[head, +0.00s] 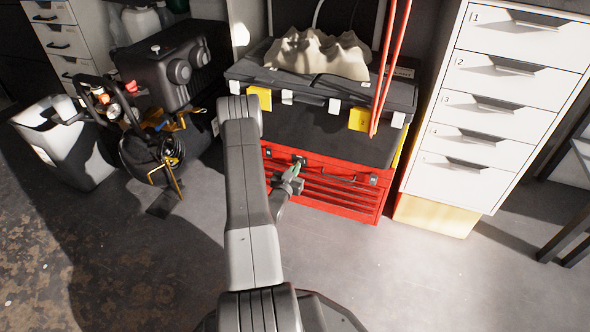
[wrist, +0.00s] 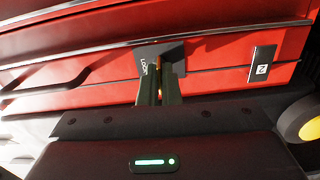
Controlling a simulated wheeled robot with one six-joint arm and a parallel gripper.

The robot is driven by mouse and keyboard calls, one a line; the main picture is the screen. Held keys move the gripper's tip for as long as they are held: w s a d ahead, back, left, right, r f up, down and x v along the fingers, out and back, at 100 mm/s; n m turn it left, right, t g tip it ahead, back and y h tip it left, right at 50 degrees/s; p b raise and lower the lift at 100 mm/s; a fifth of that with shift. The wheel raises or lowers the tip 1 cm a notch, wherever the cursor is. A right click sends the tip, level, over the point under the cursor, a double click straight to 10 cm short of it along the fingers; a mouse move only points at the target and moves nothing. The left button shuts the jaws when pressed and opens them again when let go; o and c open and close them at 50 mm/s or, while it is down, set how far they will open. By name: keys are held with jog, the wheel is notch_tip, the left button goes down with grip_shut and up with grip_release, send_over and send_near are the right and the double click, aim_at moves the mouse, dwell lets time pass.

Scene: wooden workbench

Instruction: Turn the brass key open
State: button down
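The red toolbox (head: 335,196) stands on the floor, and its drawer fronts (wrist: 218,55) fill the upper part of the wrist view. A dark plate marked LOCK (wrist: 150,56) is on its front. My gripper (wrist: 160,82) is right at this plate, with its two fingers close together and a narrow gap between them. A small brass-coloured bit, likely the key (wrist: 158,93), shows in that gap; the fingers hide most of it. I cannot tell whether they grip it. In the head view my gripper (head: 296,172) is at the toolbox's upper front.
A white numbered drawer cabinet (head: 495,100) stands right. A black tool bag (head: 150,155) and white bin (head: 68,145) stand left. The front floor is clear.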

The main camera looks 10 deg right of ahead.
jog(key=shift+n, duration=0.4)
jog(key=c, duration=1.6)
grip_release()
jog(key=shift+c, duration=0.2)
jog(key=p+v, duration=0.4)
jog(key=v, duration=1)
jog(key=shift+w+d, duration=0.1)
jog(key=b+x, duration=0.4)
jog(key=x, duration=0.9)
jog(key=shift+w+d, duration=0.2)
jog(key=shift+w, duration=0.1)
